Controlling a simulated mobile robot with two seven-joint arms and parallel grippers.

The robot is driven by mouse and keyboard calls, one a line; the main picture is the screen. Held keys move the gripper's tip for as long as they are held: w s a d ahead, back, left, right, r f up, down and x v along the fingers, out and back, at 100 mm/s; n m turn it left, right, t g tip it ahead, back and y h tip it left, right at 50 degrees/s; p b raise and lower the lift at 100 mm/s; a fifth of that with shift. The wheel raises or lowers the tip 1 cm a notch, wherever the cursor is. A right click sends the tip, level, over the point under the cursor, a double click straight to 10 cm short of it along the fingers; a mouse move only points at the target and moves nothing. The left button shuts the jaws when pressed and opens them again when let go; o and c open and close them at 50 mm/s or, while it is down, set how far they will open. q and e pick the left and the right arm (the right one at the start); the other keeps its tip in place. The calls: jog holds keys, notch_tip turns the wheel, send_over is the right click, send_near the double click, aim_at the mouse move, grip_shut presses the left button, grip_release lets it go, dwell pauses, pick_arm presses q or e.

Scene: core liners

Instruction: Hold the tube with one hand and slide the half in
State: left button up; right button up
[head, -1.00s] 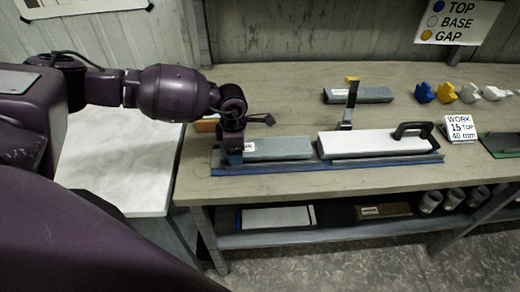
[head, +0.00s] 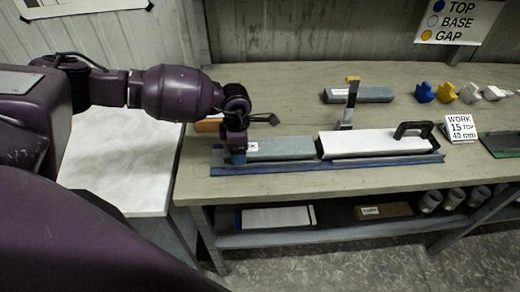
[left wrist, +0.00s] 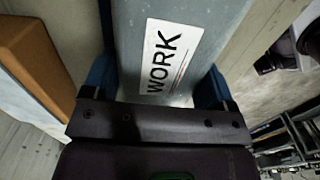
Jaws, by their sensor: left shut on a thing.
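A long grey piece (head: 285,149) with a white WORK label lies in a blue tray (head: 300,168) on the bench. My left gripper (head: 236,152) is at its left end. In the left wrist view, blue fingers of my left gripper (left wrist: 158,92) close on both sides of the grey piece (left wrist: 200,18), beside its label. A white-topped piece (head: 365,142) with a black handle (head: 412,128) lies in line to the right in the same tray. The two ends nearly meet; I cannot tell if they touch. My right gripper is not in view.
An upright grey bracket (head: 350,105) stands behind the white piece. Another grey piece (head: 358,95) lies at the back. Coloured blocks (head: 447,93) and a WORK card (head: 460,128) are at right. An orange block (head: 208,125) is behind my left gripper.

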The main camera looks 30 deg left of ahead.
aim_at(257, 147)
pick_arm(q)
jog(key=shift+w+d, duration=0.1)
jog(key=shift+d, duration=0.1)
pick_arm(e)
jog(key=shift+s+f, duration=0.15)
pick_arm(q)
jog(key=shift+w+d+r, duration=0.1)
jog(key=shift+w+d, duration=0.05)
jog(key=shift+d, duration=0.15)
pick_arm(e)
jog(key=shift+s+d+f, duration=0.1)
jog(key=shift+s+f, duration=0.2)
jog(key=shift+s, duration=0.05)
pick_arm(q)
jog(key=shift+w+d, duration=0.15)
jog(key=shift+w+d+b, duration=0.25)
jog(key=shift+d+b, duration=0.05)
jog(key=shift+d, duration=0.1)
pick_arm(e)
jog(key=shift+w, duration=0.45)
pick_arm(q)
jog(key=shift+w+d, duration=0.15)
jog(key=shift+d, duration=0.1)
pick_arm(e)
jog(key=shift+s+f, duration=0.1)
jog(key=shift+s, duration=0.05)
